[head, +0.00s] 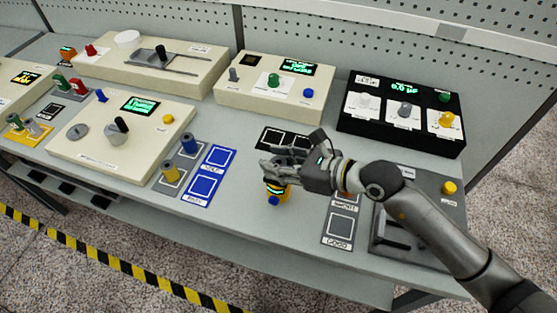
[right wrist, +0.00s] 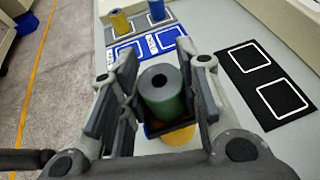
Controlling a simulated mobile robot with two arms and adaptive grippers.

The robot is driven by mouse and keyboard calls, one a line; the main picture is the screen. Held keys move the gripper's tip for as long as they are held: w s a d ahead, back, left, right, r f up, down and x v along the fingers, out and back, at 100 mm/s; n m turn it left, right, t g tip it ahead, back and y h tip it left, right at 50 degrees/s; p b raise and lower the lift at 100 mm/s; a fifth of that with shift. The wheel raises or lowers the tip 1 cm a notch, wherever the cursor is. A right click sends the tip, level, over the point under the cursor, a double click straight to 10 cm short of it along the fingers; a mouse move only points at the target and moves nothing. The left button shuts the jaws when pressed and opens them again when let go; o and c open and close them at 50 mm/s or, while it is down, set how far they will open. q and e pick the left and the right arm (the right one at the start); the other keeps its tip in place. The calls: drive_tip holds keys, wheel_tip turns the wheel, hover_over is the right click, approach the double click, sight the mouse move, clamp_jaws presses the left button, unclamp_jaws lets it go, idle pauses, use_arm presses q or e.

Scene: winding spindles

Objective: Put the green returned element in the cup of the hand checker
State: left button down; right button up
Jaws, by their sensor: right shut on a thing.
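The green element (right wrist: 165,98) shows in the right wrist view as an upright green cylinder with a grey top and a dark central hole. My right gripper (head: 268,165) is shut on it, with fingers on both sides. Directly under it is the yellow hand checker (head: 284,195), with a small lit display and a blue part at its front. Its dark cup and yellow body (right wrist: 180,141) show beneath the element. I cannot tell whether the element's lower end is inside the cup or just above. In the head view the fingers hide the element. My left gripper is not in view.
Blue marked mats (head: 211,172) with spools beside them lie to the left. A black mat with white squares (right wrist: 262,80) lies behind the gripper. A dark GOOD mat (head: 337,241) is to the right. Consoles line the back. The front edge is close.

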drive_tip(key=o, duration=1)
drive_tip(key=shift+f, duration=0.1)
drive_tip(key=shift+r, duration=0.2)
drive_tip(key=shift+s+d, duration=0.1)
drive_tip(key=shift+d, duration=0.2)
drive_tip(key=b+v, duration=0.3)
drive_tip(key=v, duration=0.8)
drive_tip(key=shift+s+d+r, duration=0.1)
